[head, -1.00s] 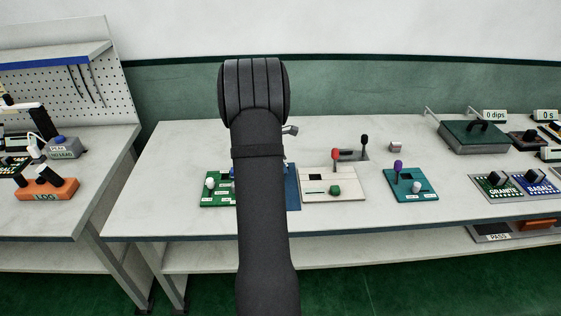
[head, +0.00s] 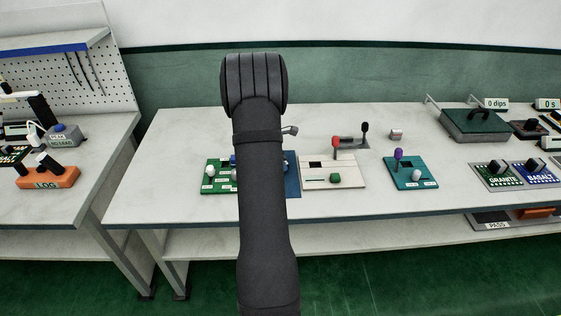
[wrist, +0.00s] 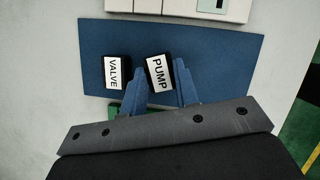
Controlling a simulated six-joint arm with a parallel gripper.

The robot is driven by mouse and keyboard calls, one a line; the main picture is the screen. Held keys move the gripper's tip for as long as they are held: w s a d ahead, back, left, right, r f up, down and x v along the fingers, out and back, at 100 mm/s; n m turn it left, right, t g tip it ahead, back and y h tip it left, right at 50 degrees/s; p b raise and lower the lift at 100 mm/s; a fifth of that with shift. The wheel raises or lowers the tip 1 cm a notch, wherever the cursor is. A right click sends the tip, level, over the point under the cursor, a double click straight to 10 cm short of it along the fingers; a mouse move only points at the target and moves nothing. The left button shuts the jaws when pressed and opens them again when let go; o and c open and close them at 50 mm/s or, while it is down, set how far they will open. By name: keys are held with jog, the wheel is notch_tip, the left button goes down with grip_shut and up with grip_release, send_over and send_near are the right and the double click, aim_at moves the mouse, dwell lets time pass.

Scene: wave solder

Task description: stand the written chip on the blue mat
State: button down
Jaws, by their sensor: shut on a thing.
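The blue mat (wrist: 225,50) fills the middle of the wrist view. In the head view only a strip of the mat (head: 292,182) shows to the right of my arm. My gripper (wrist: 159,78) is shut on a black chip with a white label reading PUMP (wrist: 159,73), over the mat. Whether that chip touches the mat cannot be told. A second chip labelled VALVE (wrist: 115,72) is on the mat, just left of the left finger. In the head view my arm hides my gripper and both chips.
A white board (head: 345,178) with a red knob and green knob lies right of the mat. A green board (head: 217,180) lies left, a teal board (head: 412,175) farther right.

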jog(key=shift+f, duration=0.45)
jog(key=c, duration=1)
grip_release()
jog(key=shift+c, duration=0.2)
jog(key=v, duration=1.7)
jog(key=shift+a+r, duration=0.15)
jog(key=shift+r, duration=0.05)
jog(key=shift+s, duration=0.1)
